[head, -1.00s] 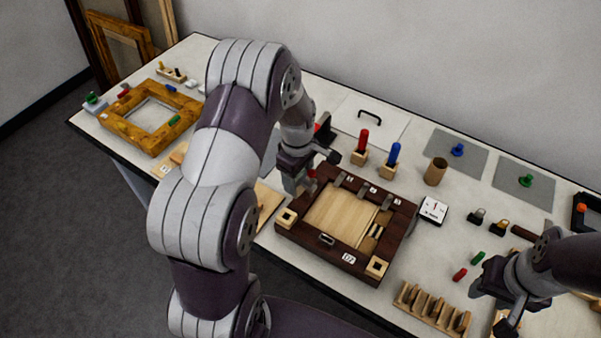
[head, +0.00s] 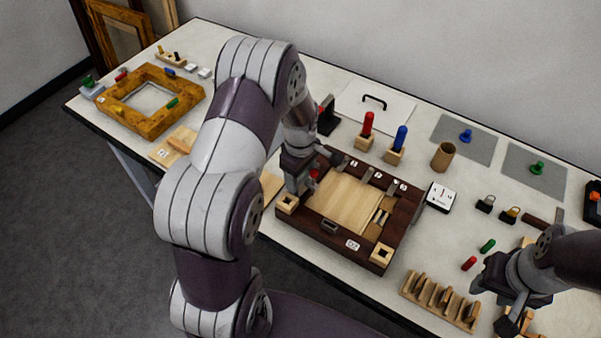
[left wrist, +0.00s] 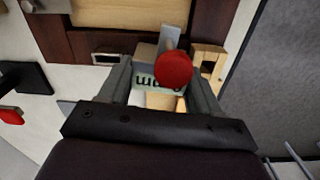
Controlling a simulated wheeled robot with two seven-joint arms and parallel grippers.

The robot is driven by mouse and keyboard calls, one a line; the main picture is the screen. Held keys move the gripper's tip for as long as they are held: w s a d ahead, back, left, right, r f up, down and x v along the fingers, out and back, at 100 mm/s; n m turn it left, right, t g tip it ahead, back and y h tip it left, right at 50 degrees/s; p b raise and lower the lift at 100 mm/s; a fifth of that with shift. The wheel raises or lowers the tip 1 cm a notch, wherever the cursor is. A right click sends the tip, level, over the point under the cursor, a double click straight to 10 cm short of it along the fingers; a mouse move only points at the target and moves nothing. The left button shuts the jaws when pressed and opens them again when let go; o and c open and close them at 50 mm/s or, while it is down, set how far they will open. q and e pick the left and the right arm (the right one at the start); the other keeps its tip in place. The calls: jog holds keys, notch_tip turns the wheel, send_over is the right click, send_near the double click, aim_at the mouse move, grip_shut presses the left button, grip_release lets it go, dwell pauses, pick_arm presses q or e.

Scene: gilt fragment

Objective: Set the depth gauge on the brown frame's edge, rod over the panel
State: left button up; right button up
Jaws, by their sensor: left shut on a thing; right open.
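The brown frame (head: 345,249) lies on the table with a pale wooden panel (head: 345,203) inside it. My left gripper (head: 298,187) is at the frame's left side, near its pale corner block (head: 287,204). It is shut on the depth gauge, whose red knob (left wrist: 174,69) and "mm" label (left wrist: 150,84) show between the fingers (left wrist: 160,95) in the left wrist view. A grey metal piece stands beyond the knob, over the dark frame edge. The gauge's underside and any contact with the frame are hidden. My right gripper (head: 512,300) is open and empty at the lower right.
Red (head: 367,125) and blue (head: 400,139) handles stand in wooden blocks behind the frame. A cardboard tube (head: 443,156) and a white gauge-like box (head: 440,196) are to the right. A slotted wooden rack (head: 440,300) is in front. A golden frame (head: 150,126) lies far left.

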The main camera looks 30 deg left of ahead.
pick_arm(q)
jog(key=shift+f+b, duration=0.3)
jog(key=shift+f, duration=0.3)
jog(key=shift+s+f, duration=0.1)
